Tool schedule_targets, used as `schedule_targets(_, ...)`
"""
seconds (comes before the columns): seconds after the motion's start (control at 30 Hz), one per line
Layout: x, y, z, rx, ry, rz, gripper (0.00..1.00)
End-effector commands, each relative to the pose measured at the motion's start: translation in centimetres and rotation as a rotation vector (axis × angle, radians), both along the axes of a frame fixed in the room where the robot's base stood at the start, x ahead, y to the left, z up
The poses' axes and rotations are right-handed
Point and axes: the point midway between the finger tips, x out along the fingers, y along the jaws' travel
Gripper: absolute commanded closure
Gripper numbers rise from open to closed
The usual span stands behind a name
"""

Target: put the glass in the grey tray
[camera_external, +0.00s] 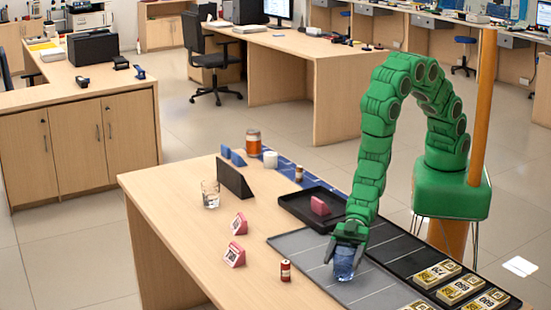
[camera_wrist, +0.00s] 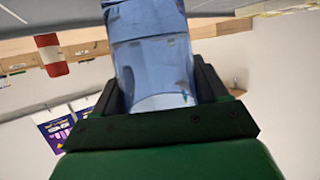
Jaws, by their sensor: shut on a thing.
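My gripper (camera_external: 347,240) points down and is shut on a blue see-through glass (camera_external: 344,264), which is upright over the grey tray (camera_external: 297,243). I cannot tell whether the base of the glass touches the tray. In the wrist view the blue glass (camera_wrist: 152,55) sits between the two dark fingers of my gripper (camera_wrist: 160,90). A second, clear glass (camera_external: 210,194) stands on the wooden counter at the left, apart from my gripper.
A black tray (camera_external: 292,208) with a pink block (camera_external: 320,206) lies behind the grey tray. Another black tray (camera_external: 400,262) with several labelled bundles is to the right. A red-and-white can (camera_external: 286,271) stands left of the grey tray.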

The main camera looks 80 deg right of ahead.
Motion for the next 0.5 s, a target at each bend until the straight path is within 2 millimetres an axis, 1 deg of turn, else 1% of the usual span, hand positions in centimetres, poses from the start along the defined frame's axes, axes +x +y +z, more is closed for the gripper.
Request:
schedule_targets(0.1,0.02,0.02,-0.61,0.002,0.0,0.0,0.65)
schedule_targets(0.5,0.04,0.06,-0.84,0.004,-0.001,-0.001,0.65)
